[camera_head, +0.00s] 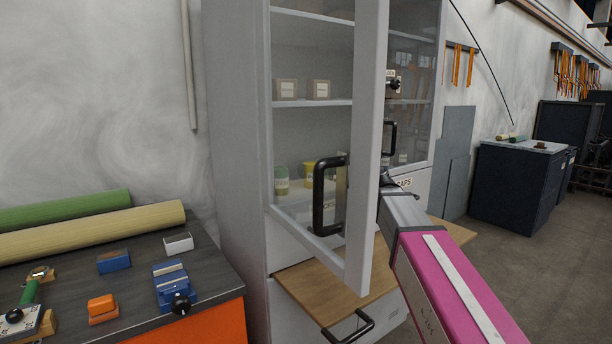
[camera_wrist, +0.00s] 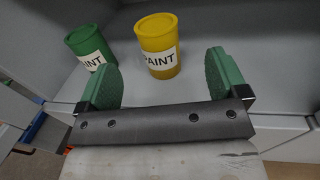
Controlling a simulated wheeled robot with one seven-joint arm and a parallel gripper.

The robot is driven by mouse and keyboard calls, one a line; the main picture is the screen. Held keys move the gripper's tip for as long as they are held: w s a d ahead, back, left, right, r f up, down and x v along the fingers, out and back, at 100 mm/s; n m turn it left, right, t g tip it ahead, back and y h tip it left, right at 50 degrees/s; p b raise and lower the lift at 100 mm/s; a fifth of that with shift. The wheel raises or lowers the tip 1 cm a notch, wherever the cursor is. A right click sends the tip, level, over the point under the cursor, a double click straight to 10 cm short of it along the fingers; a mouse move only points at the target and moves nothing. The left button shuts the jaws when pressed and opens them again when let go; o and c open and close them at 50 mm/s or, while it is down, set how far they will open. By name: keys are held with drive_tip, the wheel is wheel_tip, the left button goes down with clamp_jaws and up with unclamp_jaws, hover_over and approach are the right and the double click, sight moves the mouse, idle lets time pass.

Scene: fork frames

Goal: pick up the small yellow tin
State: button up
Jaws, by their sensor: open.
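The small yellow tin (camera_wrist: 158,48) stands upright on a grey cabinet shelf in the wrist view, with a white label reading "PAINT". In the head view the yellow tin (camera_head: 310,170) shows in part, inside the cabinet behind the glass door and its black handle. My gripper (camera_wrist: 160,78) is open and empty, its two green pads spread apart. The yellow tin is ahead of the gap between the pads, not between them. In the head view my arm reaches to the cabinet, and the door frame hides my gripper.
A green paint tin (camera_wrist: 90,46) stands left of the yellow one, beyond the left pad. The cabinet door (camera_head: 366,150) stands open in front of the shelves. Two small boxes (camera_head: 318,89) sit on a higher shelf. A wooden board (camera_head: 325,290) juts out below. A workbench (camera_head: 215,268) is at left.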

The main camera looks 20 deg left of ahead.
drive_tip(key=x, duration=0.4)
drive_tip(key=shift+w+a, duration=0.25)
drive_tip(key=shift+a, duration=0.05)
drive_tip(key=shift+s+x, duration=0.15)
drive_tip(key=shift+x, duration=1.25)
drive_tip(key=shift+s+x, duration=0.1)
drive_tip(key=shift+x, duration=1.3)
drive_tip(key=shift+a, duration=0.15)
drive_tip(key=c, duration=1.2)
